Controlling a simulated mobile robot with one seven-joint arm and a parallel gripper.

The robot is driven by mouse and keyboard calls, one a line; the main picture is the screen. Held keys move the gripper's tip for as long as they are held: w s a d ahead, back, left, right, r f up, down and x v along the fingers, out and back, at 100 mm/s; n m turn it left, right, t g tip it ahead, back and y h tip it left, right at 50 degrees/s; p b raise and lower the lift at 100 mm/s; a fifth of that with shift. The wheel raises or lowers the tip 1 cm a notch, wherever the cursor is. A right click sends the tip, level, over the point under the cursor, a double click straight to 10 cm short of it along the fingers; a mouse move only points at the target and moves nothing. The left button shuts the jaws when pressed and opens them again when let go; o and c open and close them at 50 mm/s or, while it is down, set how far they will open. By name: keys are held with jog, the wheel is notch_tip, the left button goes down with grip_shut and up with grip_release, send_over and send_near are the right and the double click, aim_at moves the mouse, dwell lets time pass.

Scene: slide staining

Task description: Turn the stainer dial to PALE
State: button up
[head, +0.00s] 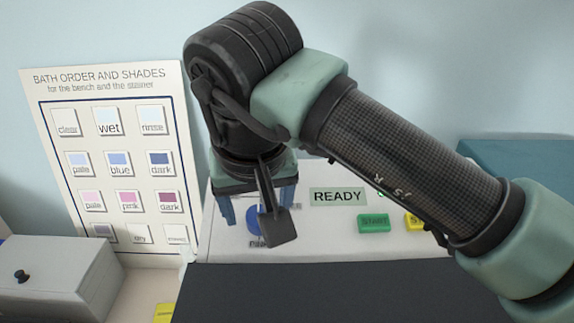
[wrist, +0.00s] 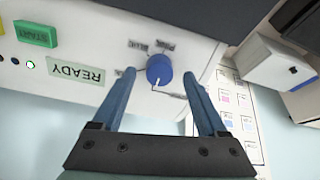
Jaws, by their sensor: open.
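The stainer dial (wrist: 160,68) is a round blue knob on the white front of the stainer (head: 340,232). In the wrist view its white pointer line points down, slightly left, between printed words. Those words are small, upside down and partly covered, so I cannot tell which one reads PALE. In the head view the dial (head: 252,219) is partly hidden by a dark part of my arm. My gripper (wrist: 160,76) is open, with one blue finger on each side of the dial.
A READY display (head: 338,196), a green START button (head: 374,223) and a yellow button (head: 413,222) sit right of the dial. A shade chart (head: 120,150) stands behind at left. A grey box with a black knob (head: 60,285) is at lower left.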

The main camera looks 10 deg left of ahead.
jog(key=shift+x, duration=0.95)
grip_shut()
